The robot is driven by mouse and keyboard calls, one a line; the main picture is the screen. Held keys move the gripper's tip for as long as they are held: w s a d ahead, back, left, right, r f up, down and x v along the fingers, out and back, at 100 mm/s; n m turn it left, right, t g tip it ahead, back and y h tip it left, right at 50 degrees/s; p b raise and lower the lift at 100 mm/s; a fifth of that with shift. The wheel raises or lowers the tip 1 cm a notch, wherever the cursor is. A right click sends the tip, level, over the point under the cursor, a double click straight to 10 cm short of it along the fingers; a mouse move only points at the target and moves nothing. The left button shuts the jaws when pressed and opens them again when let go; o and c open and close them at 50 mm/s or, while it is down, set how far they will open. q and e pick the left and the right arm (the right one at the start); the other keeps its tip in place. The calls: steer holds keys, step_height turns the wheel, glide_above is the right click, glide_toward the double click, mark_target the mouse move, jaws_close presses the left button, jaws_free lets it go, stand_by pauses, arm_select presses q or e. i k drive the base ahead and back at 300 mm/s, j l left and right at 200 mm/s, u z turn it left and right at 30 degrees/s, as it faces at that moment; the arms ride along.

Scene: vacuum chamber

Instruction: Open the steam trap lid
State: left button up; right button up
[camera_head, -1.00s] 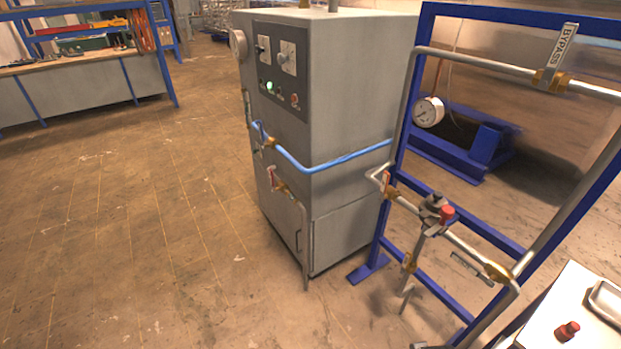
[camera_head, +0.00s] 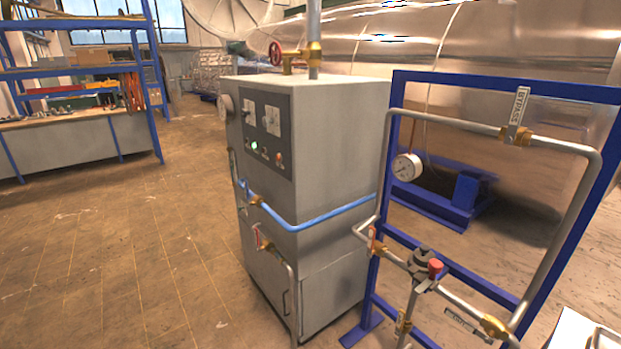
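The steam trap (camera_head: 421,264) appears to be the dark, round-topped fitting with a red cap (camera_head: 435,266) on the lower pipe of the blue frame, at the lower right of the head view. Whether its dark top is a lid, and whether it is loose, I cannot tell at this size. A grey pipe runs through it, with brass fittings (camera_head: 495,327) on the right. Neither of my grippers is in view.
A grey boiler cabinet (camera_head: 335,150) stands left of the blue pipe frame (camera_head: 392,130). A bypass valve (camera_head: 515,120) and pressure gauge (camera_head: 407,167) are on the frame. A white-topped surface (camera_head: 570,335) is at the lower right. The floor (camera_head: 120,260) at left is clear.

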mark_target(418, 261)
steer(key=i+l+z, duration=0.1)
steer(key=i+z, duration=0.6)
